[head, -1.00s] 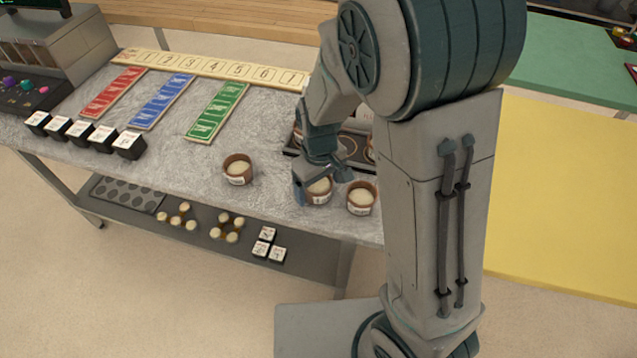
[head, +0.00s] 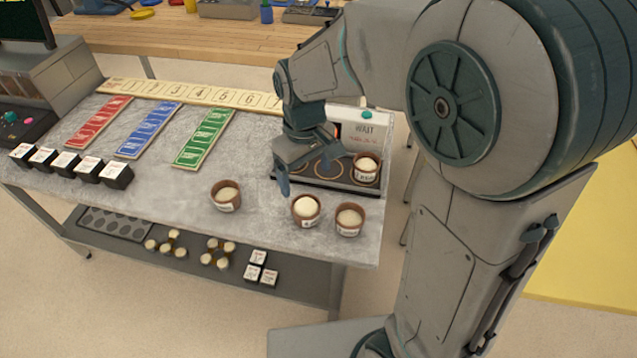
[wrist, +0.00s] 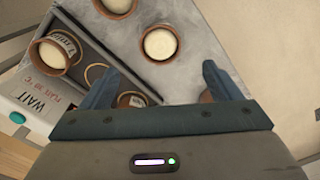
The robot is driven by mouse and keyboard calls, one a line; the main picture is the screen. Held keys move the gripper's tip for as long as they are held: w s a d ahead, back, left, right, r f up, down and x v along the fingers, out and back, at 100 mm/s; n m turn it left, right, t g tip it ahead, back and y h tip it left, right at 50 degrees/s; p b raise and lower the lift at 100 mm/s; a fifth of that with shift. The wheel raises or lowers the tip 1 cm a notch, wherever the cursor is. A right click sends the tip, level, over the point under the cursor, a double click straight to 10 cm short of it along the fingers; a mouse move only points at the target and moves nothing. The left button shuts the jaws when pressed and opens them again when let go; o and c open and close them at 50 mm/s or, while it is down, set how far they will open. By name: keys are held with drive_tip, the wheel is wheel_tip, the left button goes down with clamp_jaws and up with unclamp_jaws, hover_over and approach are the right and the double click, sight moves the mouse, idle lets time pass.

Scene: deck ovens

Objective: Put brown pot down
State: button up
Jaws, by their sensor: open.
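Several brown pots with pale contents are in view. In the head view, one brown pot (head: 366,170) stands upright at the right end of the dark tray (head: 352,191). Three more stand on the grey table: a left pot (head: 226,196), a middle pot (head: 306,211) and a right pot (head: 349,220). My gripper (head: 312,172) is over the tray's left part, open and empty. In the wrist view, the tray pot (wrist: 56,54) is left of my open fingers (wrist: 158,85), and a table pot (wrist: 160,43) shows beyond them. Another pot is mostly hidden by the right finger.
A box with a WAIT screen (head: 363,132) stands behind the tray. Red, blue and green strips (head: 204,138) and a numbered strip (head: 190,90) lie on the table. Black labelled cubes (head: 65,163) line the left front. Bare table lies left of the pots.

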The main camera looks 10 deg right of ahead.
drive_tip(key=s+d+r+m+t, duration=0.3)
drive_tip(key=s+d+m, duration=0.4)
drive_tip(key=s+d, duration=0.4)
drive_tip(key=shift+s+d+r, duration=0.3)
drive_tip(key=shift+s+r, duration=0.15)
drive_tip(key=shift+r, duration=0.25)
idle(1.1)
